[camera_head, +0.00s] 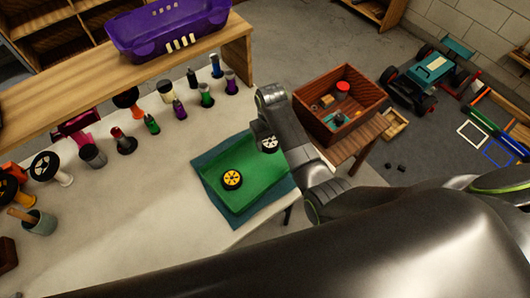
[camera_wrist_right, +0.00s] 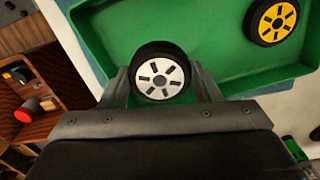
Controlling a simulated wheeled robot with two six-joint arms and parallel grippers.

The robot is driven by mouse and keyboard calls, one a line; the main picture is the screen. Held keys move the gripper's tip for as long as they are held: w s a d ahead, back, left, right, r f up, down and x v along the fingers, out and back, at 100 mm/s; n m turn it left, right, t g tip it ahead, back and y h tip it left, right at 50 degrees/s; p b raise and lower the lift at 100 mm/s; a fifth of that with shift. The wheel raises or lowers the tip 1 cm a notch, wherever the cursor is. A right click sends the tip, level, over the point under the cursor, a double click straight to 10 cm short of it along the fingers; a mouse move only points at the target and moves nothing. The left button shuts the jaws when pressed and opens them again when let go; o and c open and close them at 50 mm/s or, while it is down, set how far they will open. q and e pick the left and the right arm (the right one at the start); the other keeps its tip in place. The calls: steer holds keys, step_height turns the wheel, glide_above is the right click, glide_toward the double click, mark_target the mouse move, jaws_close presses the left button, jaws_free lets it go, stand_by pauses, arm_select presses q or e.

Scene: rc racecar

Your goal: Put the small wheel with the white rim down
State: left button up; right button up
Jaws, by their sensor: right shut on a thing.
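The small wheel with the white rim (camera_head: 269,144) is at the upper right part of the green tray (camera_head: 247,200). In the right wrist view the wheel (camera_wrist_right: 160,72) sits between the fingers of my right gripper (camera_wrist_right: 161,88), which is shut on it. The green tray (camera_wrist_right: 215,50) lies below the wheel; I cannot tell whether the wheel touches it. A wheel with a yellow rim (camera_head: 232,180) lies in the tray, and also shows in the right wrist view (camera_wrist_right: 276,22). My left gripper is not in view.
A wooden box (camera_head: 340,103) with several small items stands on a stool right of the table. Bottles, tools and a white-rimmed wheel on a stand (camera_head: 45,165) line the table's left and back.

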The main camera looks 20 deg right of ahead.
mark_target(270, 141)
steer(key=shift+f, duration=2.9)
steer(key=shift+f, duration=0.15)
steer(key=o, duration=1)
step_height(270, 141, up, 12)
steer(key=shift+r, duration=0.2)
